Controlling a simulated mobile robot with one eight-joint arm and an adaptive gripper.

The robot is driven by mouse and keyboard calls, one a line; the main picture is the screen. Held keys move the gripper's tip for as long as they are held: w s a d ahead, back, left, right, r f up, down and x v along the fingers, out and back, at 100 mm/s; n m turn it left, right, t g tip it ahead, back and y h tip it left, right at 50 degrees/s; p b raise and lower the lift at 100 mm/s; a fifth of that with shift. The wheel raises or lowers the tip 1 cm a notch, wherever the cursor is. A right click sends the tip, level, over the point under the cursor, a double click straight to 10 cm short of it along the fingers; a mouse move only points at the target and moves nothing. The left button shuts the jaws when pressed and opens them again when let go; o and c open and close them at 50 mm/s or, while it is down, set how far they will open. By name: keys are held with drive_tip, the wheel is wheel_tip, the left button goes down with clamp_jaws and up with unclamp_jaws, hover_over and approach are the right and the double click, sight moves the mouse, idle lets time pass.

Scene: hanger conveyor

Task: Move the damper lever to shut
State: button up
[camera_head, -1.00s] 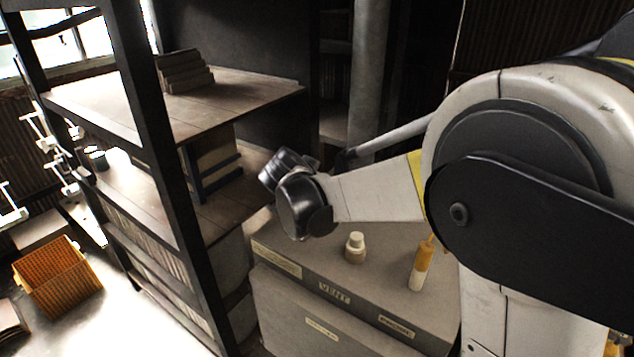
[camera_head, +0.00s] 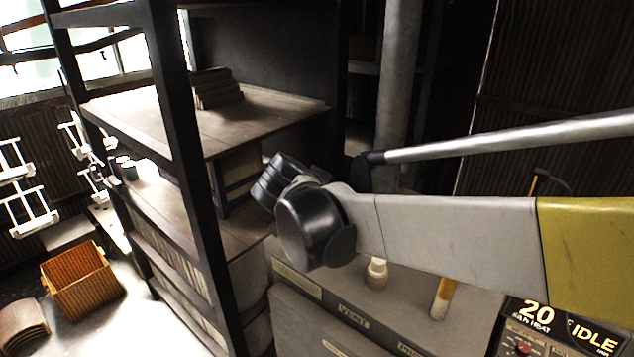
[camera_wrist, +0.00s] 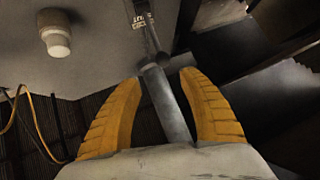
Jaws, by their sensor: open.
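A grey metal lever (camera_wrist: 169,108) with a crosspiece near the fingertips shows in the wrist view; I take it for the damper lever. It runs from a dark slotted bar (camera_wrist: 148,34) with a small, partly readable label down between my yellow fingers. My gripper (camera_wrist: 160,79) is open, with one finger on each side of the lever. I cannot tell whether either finger touches it. In the head view my arm's dark wrist end hides the fingers, and I cannot make out the lever there.
A grey cabinet marked VENT (camera_head: 353,315) bears a cream knob (camera_head: 376,272) and a yellow-and-white handle (camera_head: 443,299). A dark shelf rack (camera_head: 180,150) stands close at left. An orange crate (camera_head: 82,283) lies beyond. A lit panel (camera_head: 560,335) reads 20 and IDLE.

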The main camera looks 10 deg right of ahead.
drive_tip(key=shift+c, duration=0.4)
drive_tip(key=shift+a+f, duration=0.1)
drive_tip(key=shift+f, duration=0.05)
drive_tip(key=c, duration=0.6)
drive_tip(key=a+f+n+h, duration=0.1)
drive_tip(key=n, duration=0.2)
drive_tip(key=s+a+f+n+t+h+b, duration=0.1)
drive_tip(key=f+n, duration=0.1)
drive_tip(key=n, duration=0.1)
drive_tip(key=s+a+f+n+t+b, duration=0.1)
drive_tip(key=a+n, duration=0.1)
drive_tip(key=n, duration=0.2)
drive_tip(key=shift+f+h, duration=0.25)
drive_tip(key=shift+h, duration=0.15)
clamp_jaws()
drive_tip(key=s+a+n+t+h+b, duration=0.25)
drive_tip(key=s+a+n, duration=0.2)
drive_tip(key=n, duration=0.45)
drive_tip(key=r+x, duration=0.1)
drive_tip(key=x, duration=1.2)
drive_tip(key=shift+d+f+n+t, duration=0.35)
drive_tip(key=shift+d+n, duration=0.05)
drive_tip(key=shift+d, duration=0.15)
